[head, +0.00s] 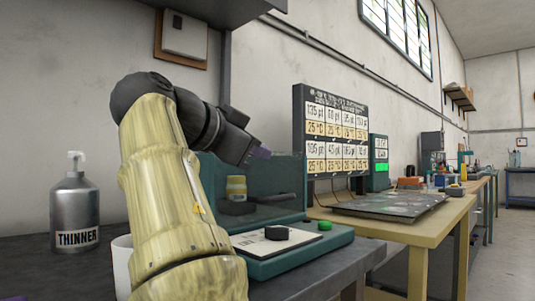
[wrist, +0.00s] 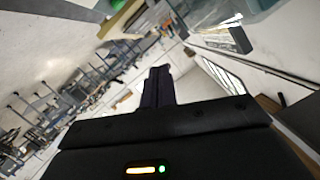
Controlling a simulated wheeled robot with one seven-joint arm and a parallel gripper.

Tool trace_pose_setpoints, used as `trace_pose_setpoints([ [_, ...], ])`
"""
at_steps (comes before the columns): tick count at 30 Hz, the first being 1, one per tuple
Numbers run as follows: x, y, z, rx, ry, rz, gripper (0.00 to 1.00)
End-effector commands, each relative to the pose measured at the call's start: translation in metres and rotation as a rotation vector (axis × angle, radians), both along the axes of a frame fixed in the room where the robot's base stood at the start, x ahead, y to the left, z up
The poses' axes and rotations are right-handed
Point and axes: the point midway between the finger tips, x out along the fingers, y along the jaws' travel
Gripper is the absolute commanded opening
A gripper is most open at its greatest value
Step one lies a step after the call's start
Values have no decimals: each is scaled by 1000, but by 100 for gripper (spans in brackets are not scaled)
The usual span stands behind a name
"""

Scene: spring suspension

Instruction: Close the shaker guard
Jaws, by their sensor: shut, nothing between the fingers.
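The shaker is a teal machine (head: 310,248) on the dark bench in the head view, with a white front panel, a black knob (head: 276,233) and a green button (head: 324,226). Its see-through teal guard (head: 285,178) stands upright around a jar with a yellow band (head: 236,188). I cannot tell whether the guard is fully down. My gripper (head: 260,154) is by the guard's top edge, partly hidden; I cannot tell if it touches. In the wrist view the gripper fingers (wrist: 158,86) are together and empty.
A sign board (head: 335,140) and a flat dark panel (head: 390,206) are on the wooden table at right. My arm covers the shaker's left side.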

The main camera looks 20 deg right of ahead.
Motion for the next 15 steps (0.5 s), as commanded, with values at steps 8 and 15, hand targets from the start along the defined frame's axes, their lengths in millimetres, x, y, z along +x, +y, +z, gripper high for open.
trace_pose_setpoints([
  [8, -19, 34, 9, -1, 0, 0, 0],
  [15, -22, 39, 9, 0, 0, 2, 0],
])
